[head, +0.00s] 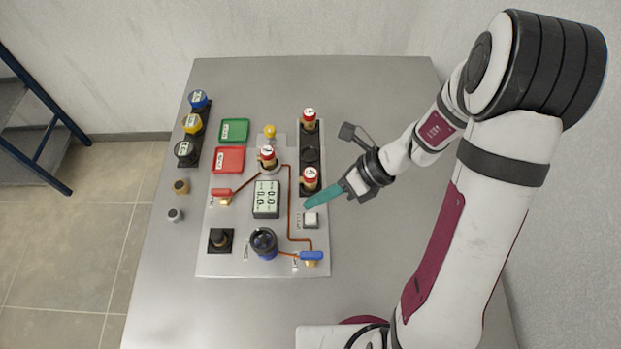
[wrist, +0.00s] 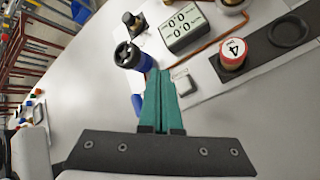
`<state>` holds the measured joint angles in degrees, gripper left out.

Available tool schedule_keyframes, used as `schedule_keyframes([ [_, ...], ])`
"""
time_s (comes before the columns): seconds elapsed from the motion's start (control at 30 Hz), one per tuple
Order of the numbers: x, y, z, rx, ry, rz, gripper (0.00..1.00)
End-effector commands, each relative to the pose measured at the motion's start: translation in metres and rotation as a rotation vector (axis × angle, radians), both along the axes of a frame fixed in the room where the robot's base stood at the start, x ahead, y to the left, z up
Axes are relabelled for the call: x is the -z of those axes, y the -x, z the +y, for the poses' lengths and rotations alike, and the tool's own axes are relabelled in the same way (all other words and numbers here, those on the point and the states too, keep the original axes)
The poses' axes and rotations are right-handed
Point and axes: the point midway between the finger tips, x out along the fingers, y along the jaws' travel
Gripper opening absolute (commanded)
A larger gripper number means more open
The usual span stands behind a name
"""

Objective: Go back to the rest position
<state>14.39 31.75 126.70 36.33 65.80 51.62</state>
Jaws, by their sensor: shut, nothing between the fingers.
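My gripper (head: 307,206) has teal fingers that are shut with nothing between them. In the head view its tips hang close to the white square button (head: 311,220) on the right side of the panel; I cannot tell whether they touch it. The wrist view shows the closed fingers (wrist: 160,80) pointing toward the panel, with the white button (wrist: 185,84) just right of the tips. The red-topped cylinder marked 4 (head: 310,178) stands just beyond the fingers in the head view.
The grey panel (head: 215,262) holds a display (head: 266,199), a blue-black knob (head: 264,243), a red-handled valve (head: 222,195) and a blue-handled valve (head: 311,257). Red (head: 228,160) and green (head: 234,131) trays lie at the back left. The table (head: 385,90) is clear behind my arm.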

Motion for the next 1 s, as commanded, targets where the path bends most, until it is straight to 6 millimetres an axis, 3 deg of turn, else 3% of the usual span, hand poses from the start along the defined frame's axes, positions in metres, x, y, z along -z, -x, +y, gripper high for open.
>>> schedule_keyframes([
  [0.1, -0.002, 0.001, 0.000, -0.012, 0.003, -0.010, 0.00],
  [0.17, -0.014, 0.006, 0.002, -0.084, 0.015, -0.066, 0.00],
  [0.27, -0.056, 0.036, 0.004, -0.388, 0.071, -0.284, 0.00],
  [0.4, -0.104, 0.100, -0.008, -0.961, 0.195, -0.620, 0.00],
  [0.5, -0.119, 0.134, -0.026, -1.292, 0.282, -0.769, 0.00],
  [0.6, -0.124, 0.153, -0.040, -1.502, 0.344, -0.842, 0.00],
  [0.73, -0.125, 0.160, -0.048, -1.599, 0.372, -0.867, 0.00],
  [1.0, -0.125, 0.160, -0.048, -1.599, 0.372, -0.867, 0.00],
])
